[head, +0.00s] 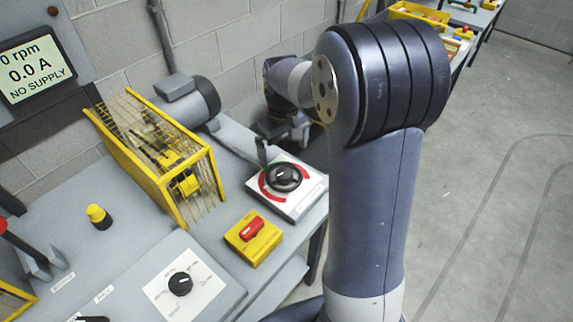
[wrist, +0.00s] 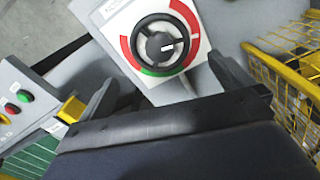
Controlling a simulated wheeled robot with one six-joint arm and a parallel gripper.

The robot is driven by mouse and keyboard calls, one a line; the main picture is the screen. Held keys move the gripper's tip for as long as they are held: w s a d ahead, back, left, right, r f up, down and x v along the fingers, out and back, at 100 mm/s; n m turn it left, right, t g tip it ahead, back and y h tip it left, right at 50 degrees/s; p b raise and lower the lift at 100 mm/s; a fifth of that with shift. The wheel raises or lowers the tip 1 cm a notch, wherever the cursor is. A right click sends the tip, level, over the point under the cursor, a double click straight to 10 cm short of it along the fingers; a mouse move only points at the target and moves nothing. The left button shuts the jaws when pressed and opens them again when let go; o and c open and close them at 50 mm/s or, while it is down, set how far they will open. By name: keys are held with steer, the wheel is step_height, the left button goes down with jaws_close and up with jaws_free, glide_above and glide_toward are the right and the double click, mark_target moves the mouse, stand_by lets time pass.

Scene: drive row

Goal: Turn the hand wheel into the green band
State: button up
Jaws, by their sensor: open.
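The hand wheel (head: 283,177) is a dark ring with a round hub on a white square plate (head: 311,191) at the bench's right edge. In the wrist view the hand wheel (wrist: 141,47) is near the top centre. A red band (wrist: 127,52) curves along its left and upper right, and the green band (wrist: 158,72) lies along its lower edge. A short white mark on the hub points right there, away from the green. My gripper (wrist: 168,76) is open and empty, its two fingers apart below the wheel in that view. In the head view my arm partly hides it.
A yellow guard cage (head: 160,160) with a motor (head: 190,99) behind stands left of the wheel. A yellow box with a red switch (head: 251,229) sits in front. A screen (head: 36,72) reads 0 rpm, 0.0 A, NO SUPPLY. Floor at right is clear.

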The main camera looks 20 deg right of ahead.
mark_target(284, 172)
step_height(284, 172, down, 9)
steer(key=shift+r, duration=0.2)
steer(key=shift+c, duration=0.6)
steer(key=c, duration=0.5)
